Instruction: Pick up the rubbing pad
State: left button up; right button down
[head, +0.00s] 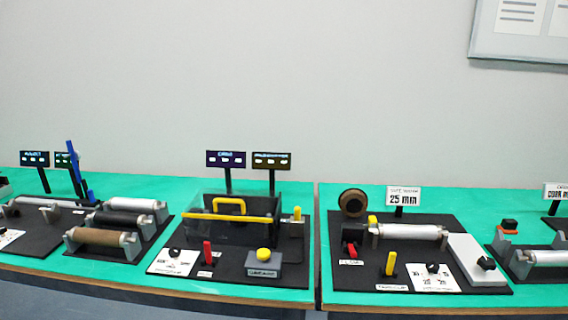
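I cannot tell for certain which thing is the rubbing pad. A small block with an orange top and dark lower part (509,226) stands on a grey support at the right station. Neither of my grippers is in view.
Green tables (140,273) run across the view, with a seam between two of them right of centre. Black boards carry rollers (410,231), levers (391,263) and a clear-covered unit with a yellow bar (227,216). Signs (404,196) stand behind. A wall closes the back.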

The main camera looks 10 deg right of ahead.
aim_at(509, 225)
jog(key=z, duration=1.65)
